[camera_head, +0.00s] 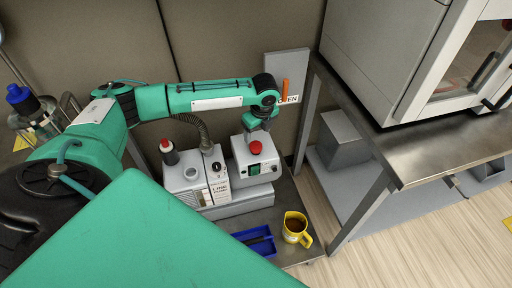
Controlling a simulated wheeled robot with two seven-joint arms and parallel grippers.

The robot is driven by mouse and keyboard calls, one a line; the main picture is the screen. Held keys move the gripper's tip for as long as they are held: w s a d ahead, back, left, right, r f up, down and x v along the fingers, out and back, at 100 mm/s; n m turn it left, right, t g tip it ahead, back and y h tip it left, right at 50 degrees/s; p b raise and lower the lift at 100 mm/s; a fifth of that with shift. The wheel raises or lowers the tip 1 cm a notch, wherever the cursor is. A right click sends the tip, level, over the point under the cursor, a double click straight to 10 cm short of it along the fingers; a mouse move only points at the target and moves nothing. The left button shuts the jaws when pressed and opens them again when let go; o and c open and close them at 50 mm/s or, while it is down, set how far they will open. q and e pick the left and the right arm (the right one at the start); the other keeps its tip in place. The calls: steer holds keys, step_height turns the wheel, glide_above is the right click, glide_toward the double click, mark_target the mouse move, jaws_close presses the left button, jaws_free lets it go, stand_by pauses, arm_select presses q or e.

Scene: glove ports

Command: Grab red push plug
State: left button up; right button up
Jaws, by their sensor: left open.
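My left arm reaches in from the left, and my left gripper (257,131) hangs just above and behind the plug. The gripper is open, small and dark in the picture, and its fingertips are hard to make out. I see no clear contact between the fingers and the plug. My right gripper is not in view.
A yellow mug (297,229) and a blue tray (257,241) are in front. A steel table (440,151) with a white oven (385,55) stands at right.

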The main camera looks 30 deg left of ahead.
mark_target(256, 145)
arm_select(q)
steer(key=f, duration=0.3)
steer(key=shift+w+a+f, duration=0.1)
steer(key=shift+w+a, duration=0.05)
steer(key=shift+a, duration=0.1)
steer(key=f, duration=0.3)
steer(key=f+b, duration=0.1)
steer(key=f, duration=0.1)
steer(key=shift+w+a+f, duration=0.15)
steer(key=shift+a+f, duration=0.2)
steer(key=shift+c, duration=0.9)
steer(key=c, duration=0.9)
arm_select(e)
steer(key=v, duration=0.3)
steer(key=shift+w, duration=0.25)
